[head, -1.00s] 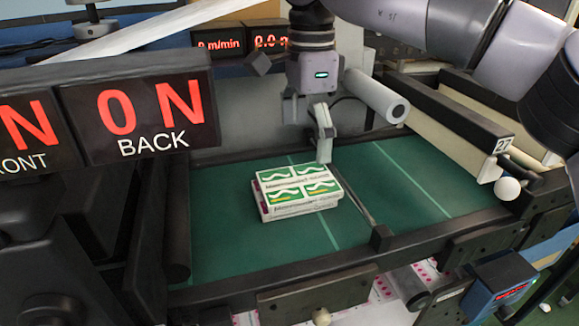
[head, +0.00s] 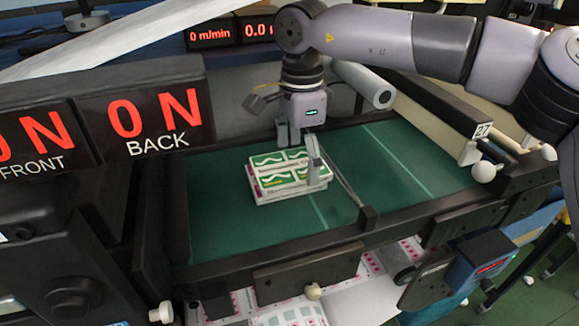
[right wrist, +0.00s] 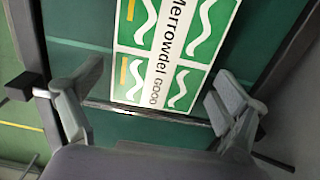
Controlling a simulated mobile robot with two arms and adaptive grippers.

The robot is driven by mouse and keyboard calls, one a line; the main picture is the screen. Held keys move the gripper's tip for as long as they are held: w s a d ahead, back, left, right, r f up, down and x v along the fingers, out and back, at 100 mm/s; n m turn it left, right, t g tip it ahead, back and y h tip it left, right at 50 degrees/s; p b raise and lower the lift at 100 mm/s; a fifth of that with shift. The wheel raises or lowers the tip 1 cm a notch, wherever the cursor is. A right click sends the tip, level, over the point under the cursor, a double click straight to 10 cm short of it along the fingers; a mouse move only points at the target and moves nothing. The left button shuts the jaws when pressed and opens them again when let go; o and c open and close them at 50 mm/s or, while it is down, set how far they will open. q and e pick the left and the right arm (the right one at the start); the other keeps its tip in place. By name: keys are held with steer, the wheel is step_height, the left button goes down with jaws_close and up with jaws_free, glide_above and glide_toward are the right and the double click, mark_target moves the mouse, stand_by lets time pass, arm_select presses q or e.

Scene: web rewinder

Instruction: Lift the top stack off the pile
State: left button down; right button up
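A small pile of flat printed stacks lies on the green table (head: 225,235). The top stack (head: 278,174) is white and green with wavy marks. A lower stack (head: 268,199) shows as a pale edge beneath it. My right gripper (head: 299,151) points down at the pile, one finger at the far side and the other over the right end. In the right wrist view the gripper (right wrist: 150,105) is open, fingers wide apart, with the top stack (right wrist: 158,45) between and beyond them. Whether the fingers touch it cannot be told. My left gripper is not in view.
A thin metal bar (head: 342,183) crosses the table just right of the pile, ending in a black block (head: 368,217). A white roller (head: 365,84) lies behind. Black ON/BACK signs (head: 155,115) stand at the left. Green table right of the bar is clear.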

steer(key=c, duration=1)
